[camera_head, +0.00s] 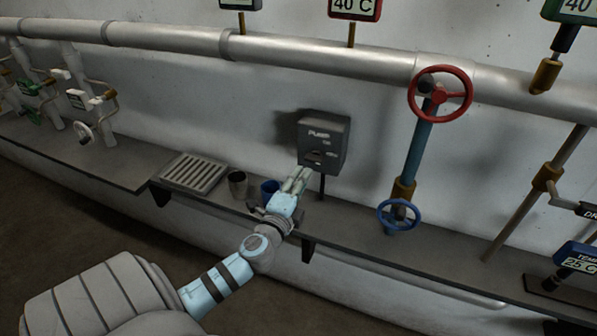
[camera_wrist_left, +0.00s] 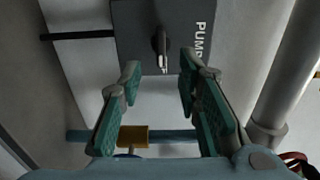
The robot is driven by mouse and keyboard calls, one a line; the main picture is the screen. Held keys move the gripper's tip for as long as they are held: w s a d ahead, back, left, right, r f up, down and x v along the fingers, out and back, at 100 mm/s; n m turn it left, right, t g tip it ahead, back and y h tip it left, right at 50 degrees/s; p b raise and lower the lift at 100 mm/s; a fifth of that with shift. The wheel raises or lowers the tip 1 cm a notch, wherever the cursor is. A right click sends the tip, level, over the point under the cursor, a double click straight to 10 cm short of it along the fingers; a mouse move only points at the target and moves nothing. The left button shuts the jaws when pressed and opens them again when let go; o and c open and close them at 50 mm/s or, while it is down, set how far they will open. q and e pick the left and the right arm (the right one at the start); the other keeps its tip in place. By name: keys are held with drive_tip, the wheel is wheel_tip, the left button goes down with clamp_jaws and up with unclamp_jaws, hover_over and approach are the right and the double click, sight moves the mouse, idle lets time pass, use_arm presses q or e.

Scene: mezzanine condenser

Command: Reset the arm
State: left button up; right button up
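My left arm reaches from the lower left in the head view, and its gripper (camera_head: 298,179) is in front of the dark grey pump switch box (camera_head: 336,135). In the left wrist view the gripper (camera_wrist_left: 157,80) is open, with its two green-padded fingers apart and nothing between them. I cannot tell the exact gap to the box. My right gripper is not in view.
A ledge (camera_head: 345,216) runs along the wall. On it are a blue cup (camera_head: 270,188), a grey metal cup (camera_head: 238,184) and a drain grate (camera_head: 193,172). Right of the box are a red valve wheel (camera_head: 440,94) and a blue valve wheel (camera_head: 398,216). A thick pipe (camera_head: 290,54) runs above.

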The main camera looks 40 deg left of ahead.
use_arm(q)
drive_tip(key=shift+v, duration=1.15)
drive_tip(key=shift+w, duration=0.1)
